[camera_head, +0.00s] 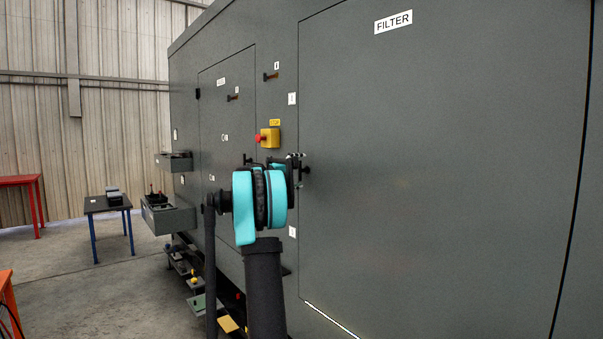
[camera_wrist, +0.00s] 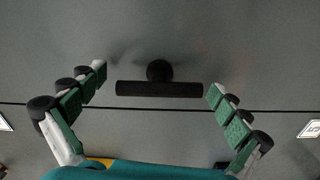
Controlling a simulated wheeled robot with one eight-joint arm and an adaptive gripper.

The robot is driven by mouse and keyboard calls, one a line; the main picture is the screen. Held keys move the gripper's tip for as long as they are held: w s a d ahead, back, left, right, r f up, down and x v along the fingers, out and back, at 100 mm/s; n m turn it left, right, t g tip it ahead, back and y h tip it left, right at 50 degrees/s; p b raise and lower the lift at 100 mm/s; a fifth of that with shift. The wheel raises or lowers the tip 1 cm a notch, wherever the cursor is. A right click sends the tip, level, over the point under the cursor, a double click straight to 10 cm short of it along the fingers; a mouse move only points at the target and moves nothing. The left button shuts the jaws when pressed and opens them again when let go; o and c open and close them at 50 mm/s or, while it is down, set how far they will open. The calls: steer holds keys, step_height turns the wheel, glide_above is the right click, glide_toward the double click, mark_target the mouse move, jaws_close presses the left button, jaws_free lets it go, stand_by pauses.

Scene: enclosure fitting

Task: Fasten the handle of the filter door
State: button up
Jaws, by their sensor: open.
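The filter door (camera_head: 430,160) is a large grey panel with a FILTER label at its top, filling the right of the head view. Its black handle (camera_head: 305,170) sits at the door's left edge, partly hidden by my arm. In the wrist view the handle (camera_wrist: 160,88) is a black bar on a round stem, lying parallel to the dark door seam (camera_wrist: 270,111). My gripper (camera_wrist: 157,78) is open, with one finger beyond each end of the bar. I see a gap at the left end; the right fingertip is very close to the bar, and I cannot tell if they touch.
A yellow box with a red emergency button (camera_head: 269,138) is on the wall left of the handle. Two open grey drawers (camera_head: 168,218) stick out further left. A small dark table (camera_head: 107,204) and a red table (camera_head: 20,181) stand on the open floor at left.

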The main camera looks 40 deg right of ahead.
steer(key=a, duration=1.2)
steer(key=shift+s, duration=0.45)
